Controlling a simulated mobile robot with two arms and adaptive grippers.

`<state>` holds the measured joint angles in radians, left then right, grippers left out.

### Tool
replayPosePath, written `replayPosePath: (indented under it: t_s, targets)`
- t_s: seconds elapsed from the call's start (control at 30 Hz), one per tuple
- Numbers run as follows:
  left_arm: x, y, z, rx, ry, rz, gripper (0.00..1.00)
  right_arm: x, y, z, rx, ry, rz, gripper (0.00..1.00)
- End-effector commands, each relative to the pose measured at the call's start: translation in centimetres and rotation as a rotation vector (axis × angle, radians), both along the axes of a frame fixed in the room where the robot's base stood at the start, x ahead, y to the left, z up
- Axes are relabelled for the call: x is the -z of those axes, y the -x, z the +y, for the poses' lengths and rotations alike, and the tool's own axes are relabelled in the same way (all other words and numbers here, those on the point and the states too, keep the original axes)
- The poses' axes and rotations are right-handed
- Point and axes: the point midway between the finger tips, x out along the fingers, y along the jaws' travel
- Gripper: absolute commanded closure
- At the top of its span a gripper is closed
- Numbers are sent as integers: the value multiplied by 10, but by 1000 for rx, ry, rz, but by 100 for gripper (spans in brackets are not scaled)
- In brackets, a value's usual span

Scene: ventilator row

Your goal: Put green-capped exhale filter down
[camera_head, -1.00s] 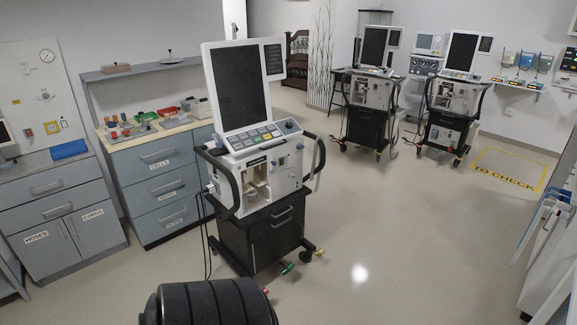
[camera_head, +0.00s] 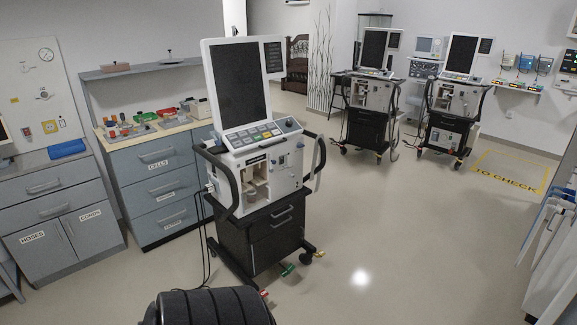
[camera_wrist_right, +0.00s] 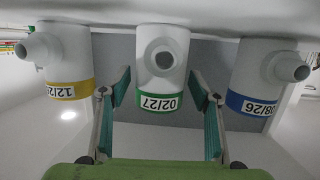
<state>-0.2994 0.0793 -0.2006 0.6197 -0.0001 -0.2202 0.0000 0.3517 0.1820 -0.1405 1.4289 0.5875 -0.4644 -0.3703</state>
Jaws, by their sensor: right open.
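The green-capped filter (camera_wrist_right: 159,65), a white cylinder with a round port facing me and a green band (camera_wrist_right: 159,102) labelled 02/27, is in the middle of the right wrist view. Its label reads upside down there. My right gripper (camera_wrist_right: 160,90) is open, with one teal-padded finger on each side of this filter and visible gaps between pads and body. Whether the filter rests fully on the pale surface at the top of that view I cannot tell. My left gripper is in neither view. The head view does not show my right gripper or the filter clearly.
A yellow-banded filter (camera_wrist_right: 65,60) and a blue-banded filter (camera_wrist_right: 262,75) flank the green one closely. In the head view a ventilator (camera_head: 256,165) on a black cart stands ahead, with drawer cabinets (camera_head: 155,185) to its left. Open floor (camera_head: 400,230) lies to the right.

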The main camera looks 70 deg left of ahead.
Motion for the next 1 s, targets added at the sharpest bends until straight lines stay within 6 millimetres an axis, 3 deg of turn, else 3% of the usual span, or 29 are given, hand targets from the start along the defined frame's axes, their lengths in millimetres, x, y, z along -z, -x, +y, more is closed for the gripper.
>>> replayPosePath:
  t_s: [0.23, 0.37, 0.4, 1.0]
  targets:
    - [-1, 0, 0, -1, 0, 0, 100, 0, 0, 0, 0, 1, 0, 46]
    - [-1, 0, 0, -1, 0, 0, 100, 0, 0, 0, 0, 1, 0, 79]
    - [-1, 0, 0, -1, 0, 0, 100, 0, 0, 0, 0, 1, 0, 81]
    - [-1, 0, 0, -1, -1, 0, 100, 0, 0, 0, 0, 1, 0, 82]
